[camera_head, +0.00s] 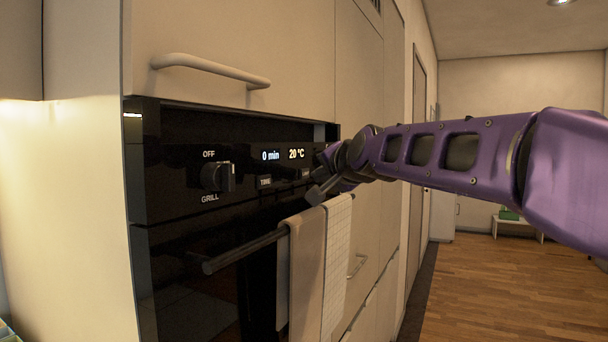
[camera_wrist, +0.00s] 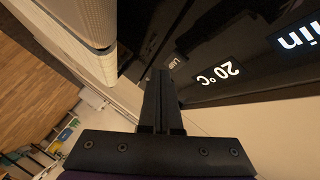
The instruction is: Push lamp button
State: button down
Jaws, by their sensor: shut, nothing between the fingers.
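The black oven (camera_head: 190,256) is built into the cabinet at the left of the head view. Its control panel (camera_head: 160,185) has a knob (camera_head: 217,177) marked OFF and GRILL and a lit display (camera_head: 283,155) reading 0 min and 20 °C. A small label (camera_head: 265,182) sits below the display. I cannot make out a lamp button; the panel's right end is partly hidden by my arm. My gripper (camera_head: 316,193) is shut and empty in front of that end. In the wrist view my gripper (camera_wrist: 159,74) points towards the panel near a small label (camera_wrist: 177,62). Contact cannot be told.
The oven's bar handle (camera_head: 245,250) sticks out below the panel, with a brown towel (camera_head: 307,265) and a checked white towel (camera_head: 337,250) over it, close under my gripper. A cabinet handle (camera_head: 210,68) is above. Open wooden floor (camera_head: 480,290) lies to the right.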

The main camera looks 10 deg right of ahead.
jog(key=shift+a, duration=0.1)
dwell(0.3)
jog(key=shift+w+a, duration=0.25)
jog(key=shift+a, duration=0.15)
dwell(0.4)
jog(key=shift+s+d+f, duration=0.1)
jog(key=shift+d, duration=0.2)
jog(key=shift+s+d, duration=0.2)
jog(key=shift+d, duration=0.1)
